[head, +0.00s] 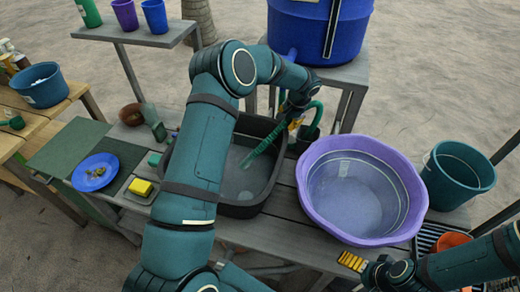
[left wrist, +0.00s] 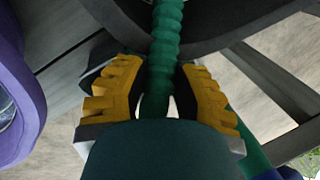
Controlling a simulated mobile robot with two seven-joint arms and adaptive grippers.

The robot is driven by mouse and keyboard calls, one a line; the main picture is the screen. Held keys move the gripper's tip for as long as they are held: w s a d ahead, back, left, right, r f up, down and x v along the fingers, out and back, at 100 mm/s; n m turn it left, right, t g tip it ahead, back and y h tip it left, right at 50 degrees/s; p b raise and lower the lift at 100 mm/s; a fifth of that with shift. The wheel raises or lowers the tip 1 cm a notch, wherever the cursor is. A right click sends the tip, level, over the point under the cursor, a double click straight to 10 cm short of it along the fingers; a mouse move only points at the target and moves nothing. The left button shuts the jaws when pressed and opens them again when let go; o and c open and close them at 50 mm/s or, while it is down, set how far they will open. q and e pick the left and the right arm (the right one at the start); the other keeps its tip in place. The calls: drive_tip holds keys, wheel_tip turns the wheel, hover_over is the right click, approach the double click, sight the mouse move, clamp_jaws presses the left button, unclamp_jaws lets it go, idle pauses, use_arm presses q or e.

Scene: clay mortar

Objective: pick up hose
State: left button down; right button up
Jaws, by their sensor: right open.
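The green ribbed hose (head: 262,150) hangs at a slant, its lower end over the dark grey basin (head: 272,180). In the left wrist view the hose (left wrist: 164,40) runs between the two yellow-padded fingers of my left gripper (left wrist: 160,75), which are closed in around it. In the head view my left gripper (head: 297,118) is at the upper part of the hose, above the basin's back right corner, partly hidden by its own arm. My right gripper (head: 352,262) is open and empty at the front, below the purple tub.
A purple tub (head: 314,200) stands right of the basin, with a teal bucket (head: 450,195) beyond it. A blue barrel (head: 300,30) stands behind. A blue plate (head: 95,163) and a yellow sponge (head: 141,187) lie to the left. My left arm covers part of the basin.

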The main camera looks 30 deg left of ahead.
idle(0.3)
use_arm(q)
drive_tip(key=shift+r, duration=0.5)
drive_tip(key=shift+s+r, duration=0.1)
drive_tip(key=shift+r, duration=0.05)
drive_tip(key=s, duration=0.2)
drive_tip(key=s+d, duration=0.1)
drive_tip(key=shift+s+r, duration=0.25)
drive_tip(key=shift+s, duration=0.15)
wheel_tip(320, 180, up, 13)
drive_tip(key=p, duration=0.2)
drive_tip(key=w+d+r+p, duration=0.4)
drive_tip(key=w+r+p, duration=0.2)
drive_tip(key=p, duration=0.3)
drive_tip(key=shift+w+r, duration=0.15)
drive_tip(key=shift+r, duration=0.35)
drive_tip(key=shift+f, duration=0.1)
